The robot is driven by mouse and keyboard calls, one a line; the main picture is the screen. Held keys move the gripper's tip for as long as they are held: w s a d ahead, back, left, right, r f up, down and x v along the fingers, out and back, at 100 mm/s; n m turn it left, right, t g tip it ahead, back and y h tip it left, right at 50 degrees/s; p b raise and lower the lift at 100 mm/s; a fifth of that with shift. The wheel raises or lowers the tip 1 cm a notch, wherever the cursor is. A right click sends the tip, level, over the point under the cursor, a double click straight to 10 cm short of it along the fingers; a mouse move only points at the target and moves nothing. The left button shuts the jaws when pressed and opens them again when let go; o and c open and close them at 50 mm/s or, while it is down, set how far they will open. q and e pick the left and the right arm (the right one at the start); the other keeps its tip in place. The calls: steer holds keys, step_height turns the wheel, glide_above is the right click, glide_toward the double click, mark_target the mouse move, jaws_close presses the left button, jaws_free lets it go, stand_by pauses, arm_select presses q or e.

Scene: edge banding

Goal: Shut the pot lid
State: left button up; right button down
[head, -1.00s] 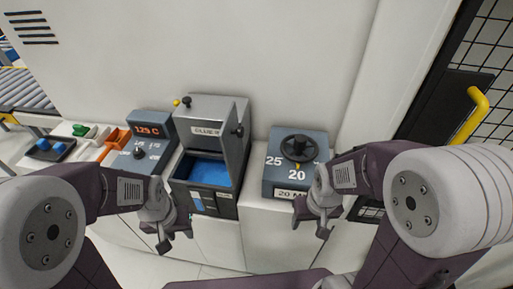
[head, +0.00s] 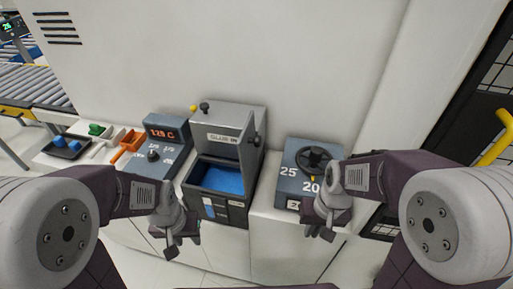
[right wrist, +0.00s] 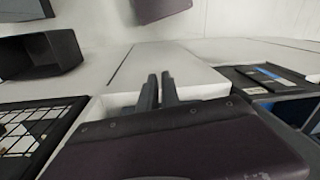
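The glue pot (head: 222,208) is a dark grey box with a blue inside, in the middle of the head view. Its lid (head: 249,153) stands raised along the pot's right side, with a dark knob (head: 257,142) on it. The pot is open. My left gripper (head: 183,246) is in front of the pot's lower left, apart from it, with its fingertips spread and nothing between them. My right gripper (head: 319,232) is in front of the dial box, right of the pot. Its two fingers show a narrow empty gap in the right wrist view (right wrist: 160,90).
A dial box (head: 291,182) with a black handwheel stands right of the pot. A temperature box (head: 167,133) stands left of it, with orange trays (head: 129,142) beyond. A white wall rises behind. A yellow handle (head: 496,142) is at the far right.

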steer(key=w+a+r+t+y+p, duration=0.15)
steer(key=w+r, duration=0.25)
steer(key=r, duration=0.5)
steer(key=w+a+r+m+t+y+p, duration=0.15)
steer(key=w+r, duration=0.25)
steer(key=r, duration=0.5)
steer(key=w+a+r+t+p, duration=0.1)
steer(key=w+a+r+t, duration=0.15)
steer(key=r, duration=0.65)
steer(key=a+r+p+x, duration=0.1)
steer(key=a+p+x, duration=0.1)
steer(key=x, duration=1.1)
steer(key=shift+w+p, duration=0.15)
steer(key=shift+p, duration=0.3)
